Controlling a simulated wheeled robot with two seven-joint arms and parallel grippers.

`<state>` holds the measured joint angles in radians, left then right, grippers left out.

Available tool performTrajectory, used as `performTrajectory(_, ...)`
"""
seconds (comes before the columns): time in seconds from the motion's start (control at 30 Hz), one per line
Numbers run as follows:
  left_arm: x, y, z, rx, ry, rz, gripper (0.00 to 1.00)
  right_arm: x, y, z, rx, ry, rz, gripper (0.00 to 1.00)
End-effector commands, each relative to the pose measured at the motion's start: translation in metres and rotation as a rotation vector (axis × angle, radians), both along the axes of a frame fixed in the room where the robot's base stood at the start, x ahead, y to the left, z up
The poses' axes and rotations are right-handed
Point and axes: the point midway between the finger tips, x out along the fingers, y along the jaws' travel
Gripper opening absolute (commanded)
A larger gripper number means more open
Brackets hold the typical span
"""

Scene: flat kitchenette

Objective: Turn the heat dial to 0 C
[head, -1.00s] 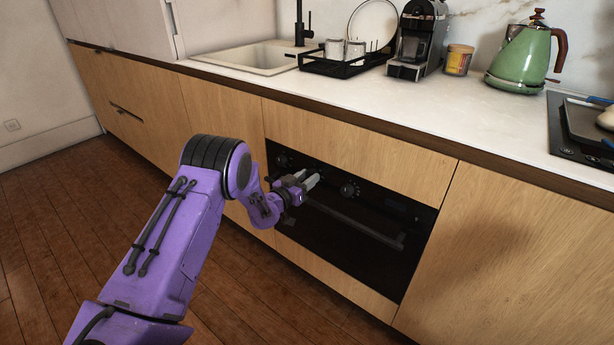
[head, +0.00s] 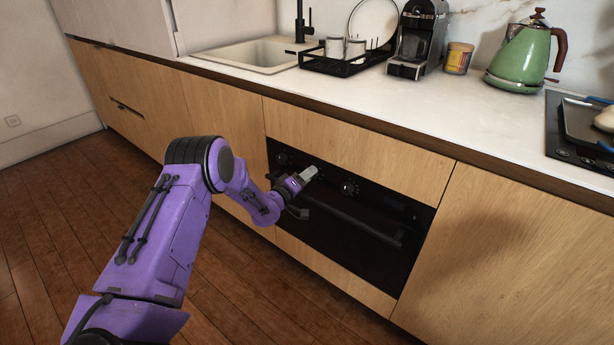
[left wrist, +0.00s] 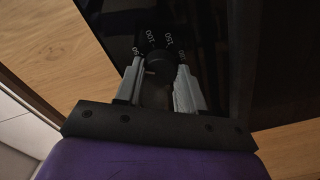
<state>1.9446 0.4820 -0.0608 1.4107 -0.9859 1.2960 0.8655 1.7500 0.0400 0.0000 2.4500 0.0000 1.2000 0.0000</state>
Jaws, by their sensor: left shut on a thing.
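The heat dial (left wrist: 157,66) is a dark round knob on the black oven front, with white numbers, among them 100 and 150, around its far side. A small pale mark shows on its left side in the left wrist view. My left gripper (head: 310,173) reaches the oven's control strip; its grey fingers also show in the left wrist view (left wrist: 159,82), one on each side of the dial, shut on it. In the head view the fingers hide this dial. My right gripper is not in view.
The black oven (head: 335,225) sits in wooden cabinets, with a handle bar (head: 360,225) below the knobs. The white countertop (head: 400,110) overhangs above. The floor in front is clear.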

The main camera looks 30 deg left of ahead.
Motion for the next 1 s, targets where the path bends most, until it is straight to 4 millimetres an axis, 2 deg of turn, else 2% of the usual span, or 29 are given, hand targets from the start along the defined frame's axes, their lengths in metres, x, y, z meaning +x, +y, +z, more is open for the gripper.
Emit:
performTrajectory(0.5,-0.0009,0.0004,-0.0024,-0.407,0.036,0.001,0.08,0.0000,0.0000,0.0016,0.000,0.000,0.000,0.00)
performTrajectory(1.0,-0.0008,-0.0001,-0.0025,-0.540,0.046,0.000,0.08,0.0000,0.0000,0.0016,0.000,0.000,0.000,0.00)
